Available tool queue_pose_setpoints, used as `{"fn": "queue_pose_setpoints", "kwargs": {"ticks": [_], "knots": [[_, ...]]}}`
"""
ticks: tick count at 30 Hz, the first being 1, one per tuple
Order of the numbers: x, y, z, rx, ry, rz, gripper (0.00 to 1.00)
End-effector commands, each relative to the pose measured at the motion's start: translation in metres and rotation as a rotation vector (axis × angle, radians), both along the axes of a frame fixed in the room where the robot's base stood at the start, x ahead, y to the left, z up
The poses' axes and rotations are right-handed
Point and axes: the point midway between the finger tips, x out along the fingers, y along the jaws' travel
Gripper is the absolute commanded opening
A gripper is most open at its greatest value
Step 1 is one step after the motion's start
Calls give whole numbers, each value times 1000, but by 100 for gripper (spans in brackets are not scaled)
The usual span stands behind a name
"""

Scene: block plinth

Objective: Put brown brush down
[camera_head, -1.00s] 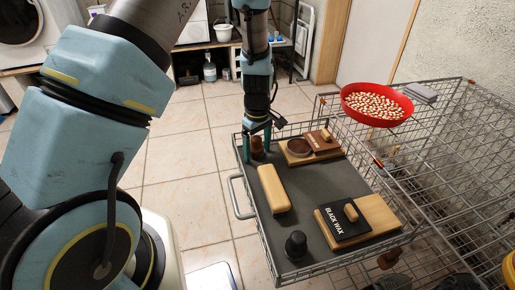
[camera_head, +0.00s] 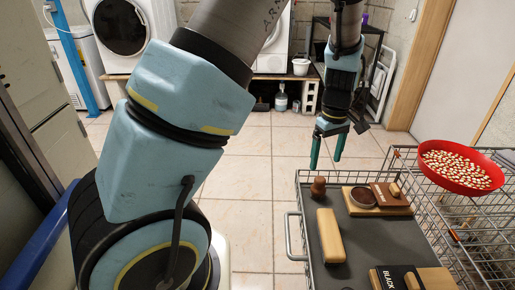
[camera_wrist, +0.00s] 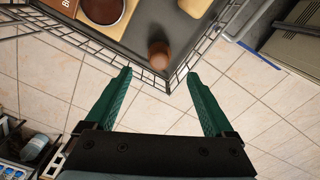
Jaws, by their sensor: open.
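The brown brush (camera_head: 318,187) stands upright at the far left corner of the dark grey tray surface (camera_head: 363,232) in the wire cart. In the wrist view the brush (camera_wrist: 159,54) shows from above, inside the corner of the wire rim and apart from the fingers. My gripper (camera_head: 327,163) is open and empty, raised above and just beyond the cart's far edge. In the wrist view its two green fingers (camera_wrist: 158,80) are spread wide, with floor tiles between them.
On the tray are a wooden block (camera_head: 330,236), a wooden board with a round brown tin (camera_head: 363,197) and a brown box, and a black wax box (camera_head: 388,279) on another board. A red bowl (camera_head: 462,180) of pale pieces sits on the right.

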Motion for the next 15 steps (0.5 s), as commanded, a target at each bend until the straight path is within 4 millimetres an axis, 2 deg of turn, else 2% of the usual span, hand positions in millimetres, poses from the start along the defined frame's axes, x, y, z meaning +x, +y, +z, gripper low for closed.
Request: {"fn": "queue_pose_setpoints", "kwargs": {"ticks": [2, 5, 10, 15], "knots": [[5, 11, 4, -4, 0, -4, 88], [14, 44, 16, -18, -4, -30, 88], [22, 136, 45, -43, -34, -137, 88], [5, 223, 67, -39, -83, -270, 88]]}}
